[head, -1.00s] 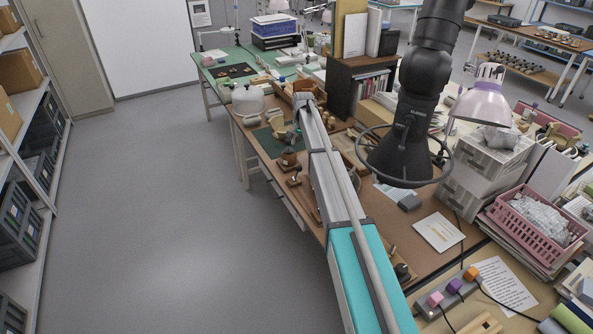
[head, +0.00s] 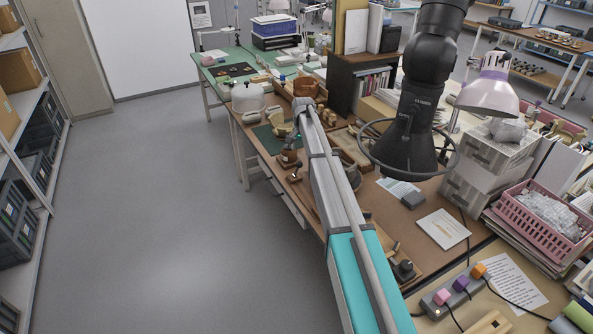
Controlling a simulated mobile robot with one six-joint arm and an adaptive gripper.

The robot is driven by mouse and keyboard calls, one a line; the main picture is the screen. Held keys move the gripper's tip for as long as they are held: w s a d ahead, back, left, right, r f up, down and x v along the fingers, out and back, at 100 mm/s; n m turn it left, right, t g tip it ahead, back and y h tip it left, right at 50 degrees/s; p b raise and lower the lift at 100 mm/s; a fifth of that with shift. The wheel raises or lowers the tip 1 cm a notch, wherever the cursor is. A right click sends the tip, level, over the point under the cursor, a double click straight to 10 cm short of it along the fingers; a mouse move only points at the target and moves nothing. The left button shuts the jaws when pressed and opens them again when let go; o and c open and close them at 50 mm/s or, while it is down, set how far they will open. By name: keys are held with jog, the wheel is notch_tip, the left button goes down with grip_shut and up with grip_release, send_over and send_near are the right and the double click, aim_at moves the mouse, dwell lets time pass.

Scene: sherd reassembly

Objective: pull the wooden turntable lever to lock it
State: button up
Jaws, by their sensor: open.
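My long teal and grey arm (head: 325,185) reaches over the bench. Its far end bends down to my small dark gripper (head: 291,141). The fingers are tiny in the head view, but they look open and empty. Close below them is a brown round piece (head: 289,159), which looks like the turntable. A small brown piece with a knob (head: 295,176) lies just nearer to me, near the bench's left edge, and looks like the wooden lever. I cannot tell whether my gripper touches either one. Part of the bench is hidden behind my arm.
A black hood with a ring (head: 405,145) hangs over the bench to the right of my arm. The floor at left is clear.

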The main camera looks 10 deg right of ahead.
aim_at(300, 162)
jog(key=shift+w+a+f+b, duration=0.1)
jog(key=shift+a+f+b, duration=0.05)
jog(key=shift+f+b, duration=4.05)
jog(key=shift+f, duration=0.2)
